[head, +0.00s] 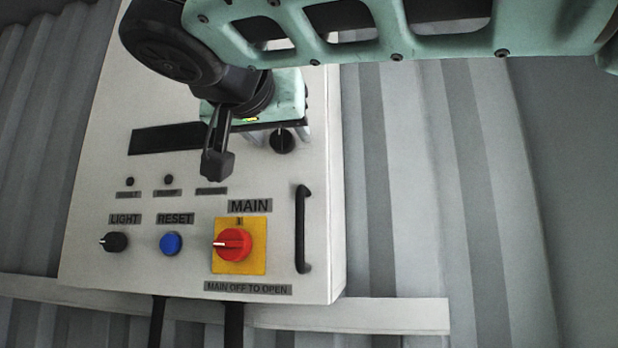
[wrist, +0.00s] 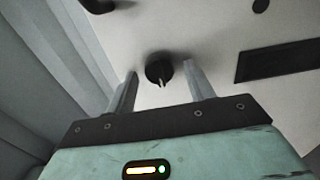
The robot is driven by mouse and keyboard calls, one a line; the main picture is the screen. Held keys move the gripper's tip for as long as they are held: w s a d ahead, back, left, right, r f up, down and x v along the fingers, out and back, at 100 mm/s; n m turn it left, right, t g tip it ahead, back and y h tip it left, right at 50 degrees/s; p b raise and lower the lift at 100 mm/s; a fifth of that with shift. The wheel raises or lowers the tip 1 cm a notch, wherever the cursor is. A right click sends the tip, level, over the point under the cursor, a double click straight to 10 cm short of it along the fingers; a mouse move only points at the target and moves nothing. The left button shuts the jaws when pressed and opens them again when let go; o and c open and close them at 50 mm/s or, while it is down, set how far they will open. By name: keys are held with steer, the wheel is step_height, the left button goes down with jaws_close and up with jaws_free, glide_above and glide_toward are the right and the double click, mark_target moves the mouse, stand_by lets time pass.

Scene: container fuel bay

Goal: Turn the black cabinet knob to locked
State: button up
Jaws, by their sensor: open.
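The black cabinet knob (head: 283,141) is on the pale cabinet front, above the door handle and right of the dark display. In the wrist view the knob (wrist: 158,68) sits between and just beyond my two fingertips, with a light pointer mark facing toward my gripper's palm. My gripper (wrist: 161,80) is open, with one finger on each side of the knob. I see a gap on both sides and cannot tell any contact. In the head view my gripper (head: 284,132) is at the knob, its body covering the area above; the far finger is partly hidden.
The cabinet (head: 85,200) also carries a black LIGHT knob (head: 115,242), a blue RESET button (head: 170,243), a red MAIN switch (head: 234,244) on a yellow plate, and a black vertical handle (head: 302,229) below the cabinet knob. Corrugated wall (head: 420,200) lies to the right.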

steer(key=shift+w, duration=0.1)
steer(key=c, duration=1)
steer(key=shift+o, duration=0.2)
steer(key=shift+f+n, duration=0.1)
steer(key=shift+n, duration=0.2)
steer(key=n+b, duration=0.1)
steer(key=n, duration=0.2)
steer(key=shift+a+n+b, duration=0.1)
steer(key=shift+n+b, duration=0.2)
steer(key=shift+b, duration=0.05)
steer(key=n, duration=0.4)
steer(key=shift+n, duration=0.3)
steer(key=n, duration=0.4)
steer(key=shift+n+p, duration=0.7)
steer(key=shift+n, duration=1.8)
